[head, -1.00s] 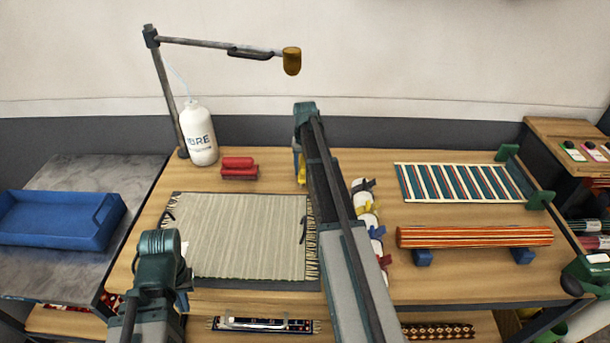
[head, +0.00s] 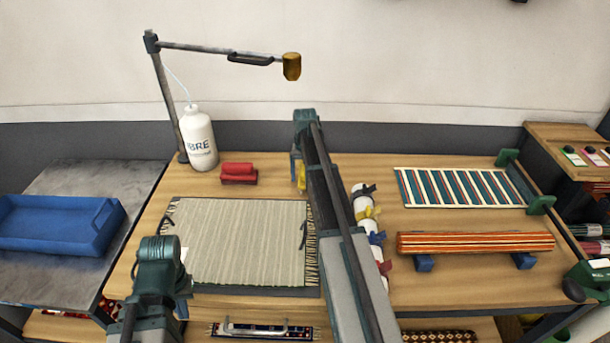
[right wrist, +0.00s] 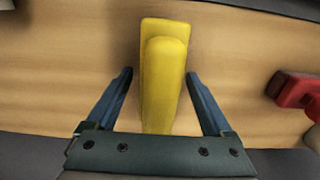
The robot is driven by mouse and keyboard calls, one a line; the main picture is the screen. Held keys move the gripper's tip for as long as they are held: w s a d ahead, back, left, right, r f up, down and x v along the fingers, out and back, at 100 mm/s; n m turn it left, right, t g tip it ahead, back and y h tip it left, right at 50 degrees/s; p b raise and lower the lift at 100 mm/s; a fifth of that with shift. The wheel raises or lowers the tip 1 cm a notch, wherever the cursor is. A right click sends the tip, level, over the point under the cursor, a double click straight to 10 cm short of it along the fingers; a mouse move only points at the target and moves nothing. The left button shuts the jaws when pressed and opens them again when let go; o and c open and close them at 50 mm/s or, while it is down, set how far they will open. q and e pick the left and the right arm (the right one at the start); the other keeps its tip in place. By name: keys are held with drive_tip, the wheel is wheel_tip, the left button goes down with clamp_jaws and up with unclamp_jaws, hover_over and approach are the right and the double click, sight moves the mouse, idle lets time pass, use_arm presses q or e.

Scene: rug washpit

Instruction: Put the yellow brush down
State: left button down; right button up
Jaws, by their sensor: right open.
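The yellow brush (right wrist: 163,75) lies on the wooden table top in the right wrist view. In the head view only a small part of the brush (head: 301,178) shows, beside my right arm. My right gripper (right wrist: 159,73) is open, with one blue finger on each side of the brush and a visible gap on both sides. My left gripper (head: 180,290) is low at the left front, near the front left corner of the rug and far from the brush. Its fingers are mostly hidden, so its opening does not show.
A red brush (head: 239,173) and a white bottle (head: 199,140) stand left of the yellow brush. A beige rug (head: 235,240) lies in front. A lamp arm (head: 215,48) reaches overhead.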

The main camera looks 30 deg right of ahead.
drive_tip(key=shift+r+p, duration=3.8)
drive_tip(key=shift+r, duration=0.1)
drive_tip(key=shift+s+f, duration=0.1)
drive_tip(key=shift+f, duration=0.05)
